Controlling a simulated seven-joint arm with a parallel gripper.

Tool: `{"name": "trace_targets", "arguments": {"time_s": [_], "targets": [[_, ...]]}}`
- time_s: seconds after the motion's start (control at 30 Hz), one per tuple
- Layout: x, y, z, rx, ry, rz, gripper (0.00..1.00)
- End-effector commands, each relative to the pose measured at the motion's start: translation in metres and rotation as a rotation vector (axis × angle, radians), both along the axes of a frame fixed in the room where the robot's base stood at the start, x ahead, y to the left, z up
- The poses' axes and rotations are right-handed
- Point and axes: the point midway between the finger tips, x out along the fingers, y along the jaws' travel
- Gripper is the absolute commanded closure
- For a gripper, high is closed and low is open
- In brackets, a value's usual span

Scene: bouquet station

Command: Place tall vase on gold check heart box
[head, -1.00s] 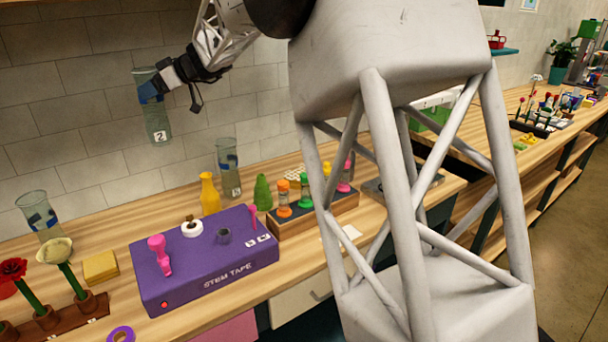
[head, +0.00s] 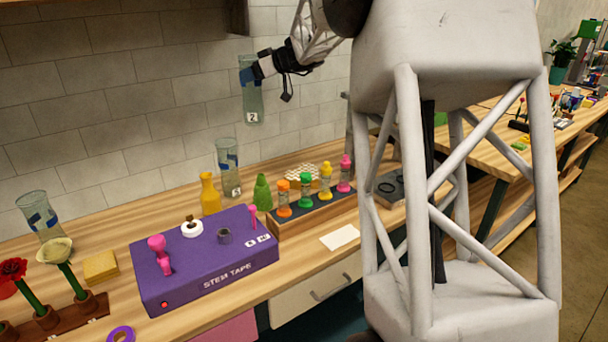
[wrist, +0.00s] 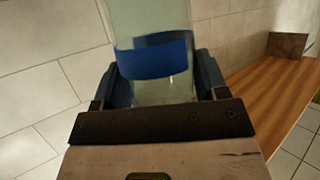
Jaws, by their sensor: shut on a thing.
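The tall vase (head: 253,103) is clear greenish glass with a blue band and a white number label. It hangs roughly upright in the air in front of the tiled wall, well above the counter. My gripper (head: 258,70) is shut on it near the top, at the blue band. In the wrist view the vase (wrist: 152,22) stands between the two fingers of my gripper (wrist: 155,75). A gold and white checked box (head: 302,171) lies on the counter at the back, lower right of the vase; bottles partly hide it, and its heart shape is not clear.
A rack (head: 318,210) of colourful-capped bottles stands in front of the checked box. Another glass vase (head: 228,172), a yellow vase (head: 210,197) and a green bottle (head: 262,194) stand left of it. A purple stem tape box (head: 205,262) fills the counter's front.

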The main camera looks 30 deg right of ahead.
Motion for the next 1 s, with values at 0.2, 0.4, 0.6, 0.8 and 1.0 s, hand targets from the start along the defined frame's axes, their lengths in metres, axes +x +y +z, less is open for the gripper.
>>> {"name": "trace_targets", "arguments": {"time_s": [0.2, 0.4, 0.6, 0.8, 1.0], "targets": [[-0.019, -0.063, 0.001, 0.0, -0.001, -0.094, 0.97], [-0.034, -0.105, 0.002, 0.0, -0.001, -0.158, 0.97], [-0.044, -0.131, 0.001, 0.001, -0.002, -0.199, 0.97], [-0.051, -0.146, 0.001, 0.001, -0.002, -0.223, 0.97], [-0.055, -0.156, -0.001, 0.002, -0.001, -0.239, 0.97]]}}
